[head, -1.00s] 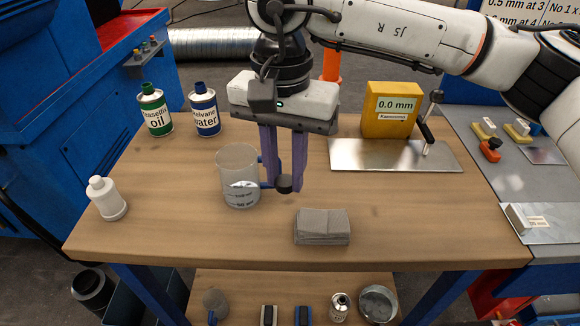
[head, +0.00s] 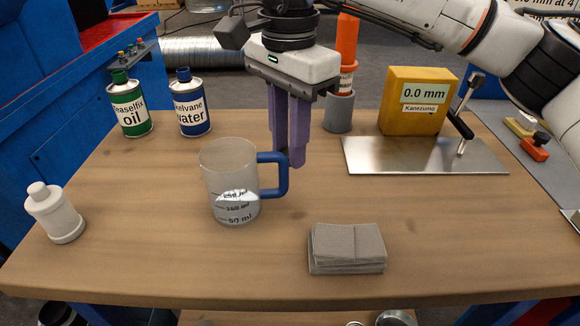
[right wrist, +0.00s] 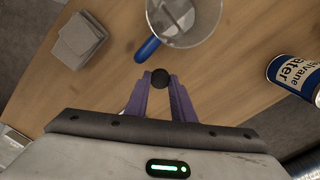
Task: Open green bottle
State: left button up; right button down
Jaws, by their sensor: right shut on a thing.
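The green bottle (head: 130,104), a green can labelled "oil" with a dark green cap (head: 119,76) on top, stands upright at the back left of the bench. My right gripper (head: 289,158) points down beside the jug's blue handle, to the right of the green bottle and well apart from it. In the right wrist view its purple fingers are shut on a small round black piece (right wrist: 160,78). The handle hides part of the fingertips in the head view. My left gripper is not in view.
A clear measuring jug (head: 228,180) with liquid stands close to my right gripper. A blue can (head: 190,106) stands beside the green bottle.

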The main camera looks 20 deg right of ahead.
jog(key=shift+f+b, duration=0.3)
jog(key=shift+f, duration=1.95)
jog(key=shift+f, duration=0.2)
jog(key=c, duration=1.5)
grip_release()
jog(key=shift+r, duration=0.1)
